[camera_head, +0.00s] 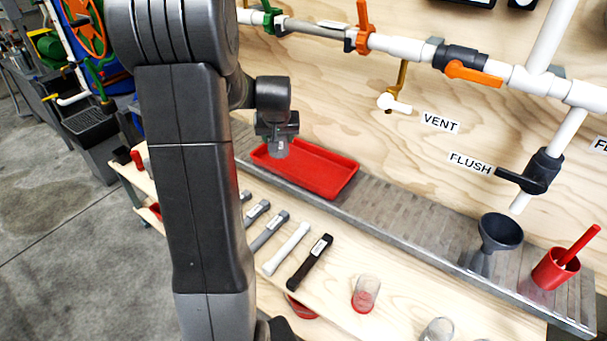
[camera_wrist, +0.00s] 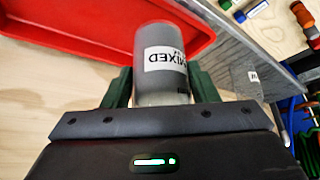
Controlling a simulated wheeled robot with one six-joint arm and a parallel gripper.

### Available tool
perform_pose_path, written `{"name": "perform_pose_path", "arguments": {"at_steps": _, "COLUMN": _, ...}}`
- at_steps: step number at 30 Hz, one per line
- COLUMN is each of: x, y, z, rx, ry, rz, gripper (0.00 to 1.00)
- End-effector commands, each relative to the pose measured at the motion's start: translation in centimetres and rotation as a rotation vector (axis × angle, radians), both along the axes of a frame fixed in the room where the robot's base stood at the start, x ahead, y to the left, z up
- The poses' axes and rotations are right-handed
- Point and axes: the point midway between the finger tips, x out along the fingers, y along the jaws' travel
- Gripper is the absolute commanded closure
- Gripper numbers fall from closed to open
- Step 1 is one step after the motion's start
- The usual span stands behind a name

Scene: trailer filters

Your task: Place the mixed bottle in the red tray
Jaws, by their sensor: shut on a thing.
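The mixed bottle (camera_wrist: 165,62) is a clear grey cylinder with a white "MIXED" label. My gripper (camera_wrist: 158,90) is shut on it, with a dark green finger on each side. In the head view the bottle (camera_head: 277,149) hangs below my gripper (camera_head: 278,130), in front of the left end of the red tray (camera_head: 325,172). The red tray is shallow and looks empty where it shows. In the wrist view the tray (camera_wrist: 70,35) fills the upper left, and the bottle's far end overlaps its rim. The height of the bottle above the tray is hard to tell.
The tray lies on a grey slatted ledge (camera_head: 400,218) against a plywood panel with pipes and valves (camera_head: 472,73). A grey funnel (camera_head: 500,232) and red cup (camera_head: 556,268) stand at right. Strips and clear cups (camera_head: 366,293) are on the wooden bench in front.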

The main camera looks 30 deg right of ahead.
Motion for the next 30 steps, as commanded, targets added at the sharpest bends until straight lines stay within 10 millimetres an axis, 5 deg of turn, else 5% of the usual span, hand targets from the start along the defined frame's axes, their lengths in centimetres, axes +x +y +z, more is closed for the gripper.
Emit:
{"name": "perform_pose_path", "arguments": {"at_steps": 3, "x": -3.3, "y": -4.9, "z": 1.7, "rx": -0.007, "ry": -0.003, "rz": -0.124, "gripper": 0.81}}
{"name": "perform_pose_path", "arguments": {"at_steps": 9, "x": -7.0, "y": -9.1, "z": 3.5, "rx": -0.014, "ry": 0.001, "rz": -0.247, "gripper": 0.81}}
{"name": "perform_pose_path", "arguments": {"at_steps": 13, "x": -7.8, "y": -10.0, "z": 3.0, "rx": -0.014, "ry": 0.004, "rz": -0.275, "gripper": 0.81}}
{"name": "perform_pose_path", "arguments": {"at_steps": 30, "x": -7.8, "y": -10.0, "z": -5.2, "rx": -0.013, "ry": 0.005, "rz": -0.276, "gripper": 0.81}}
